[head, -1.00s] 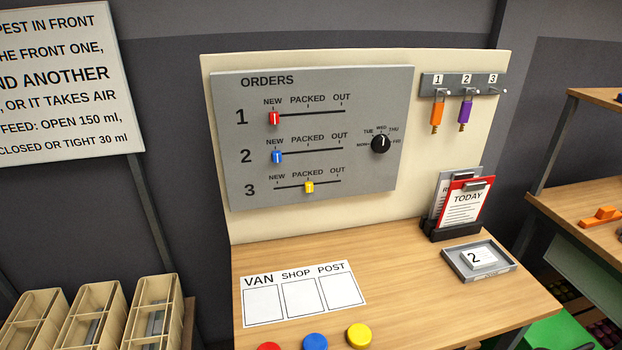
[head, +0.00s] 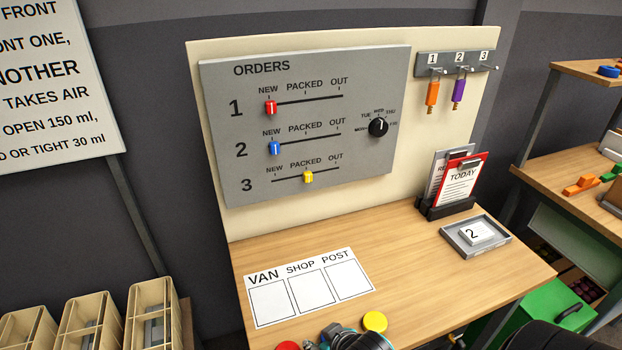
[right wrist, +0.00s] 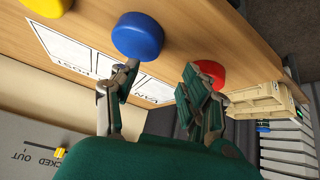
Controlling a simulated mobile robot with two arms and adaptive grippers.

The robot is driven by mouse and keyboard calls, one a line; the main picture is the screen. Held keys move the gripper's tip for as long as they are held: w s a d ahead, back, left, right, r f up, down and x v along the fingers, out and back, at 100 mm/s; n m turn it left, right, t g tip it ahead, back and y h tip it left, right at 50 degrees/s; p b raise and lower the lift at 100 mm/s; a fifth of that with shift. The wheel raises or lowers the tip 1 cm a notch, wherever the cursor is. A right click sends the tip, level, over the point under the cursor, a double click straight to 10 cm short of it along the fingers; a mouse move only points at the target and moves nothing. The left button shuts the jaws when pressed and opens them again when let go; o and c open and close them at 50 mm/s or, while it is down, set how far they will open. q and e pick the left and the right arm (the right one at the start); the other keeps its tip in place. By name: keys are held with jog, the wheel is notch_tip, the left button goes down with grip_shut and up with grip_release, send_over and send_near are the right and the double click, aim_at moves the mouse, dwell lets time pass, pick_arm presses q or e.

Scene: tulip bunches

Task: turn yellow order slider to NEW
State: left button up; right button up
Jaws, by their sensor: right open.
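The yellow slider (head: 308,177) is on the third row of the grey ORDERS board (head: 380,85), under the PACKED mark. It also shows at the lower left edge of the right wrist view (right wrist: 60,152). The red slider (head: 271,107) and blue slider (head: 274,148) are at NEW on rows 1 and 2. My right gripper (right wrist: 160,72) is open and empty, its fingers apart near the front edge of the desk. Part of it shows at the bottom of the head view (head: 335,335), well below the board. My left gripper is not in view.
Red (right wrist: 210,73), blue (right wrist: 138,36) and yellow (head: 375,321) discs are at the desk's front edge. A white VAN/SHOP/POST sheet (head: 308,287), grey tray (head: 505,248) and clipboard holder (head: 447,208) occupy the desk. A black dial (head: 378,127) is right of the sliders.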

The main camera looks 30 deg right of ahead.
jog(key=w+d+r+m+t+h, duration=0.1)
jog(key=w+d+r+t, duration=0.4)
jog(key=w, duration=0.4)
jog(key=m+t+h, duration=0.2)
jog(key=t+h, duration=0.1)
jog(key=t, duration=0.2)
send_near(309, 177)
jog(key=p+x, duration=0.3)
jog(key=x, duration=0.6)
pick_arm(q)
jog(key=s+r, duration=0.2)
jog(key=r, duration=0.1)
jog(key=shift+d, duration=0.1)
pick_arm(e)
grip_shut()
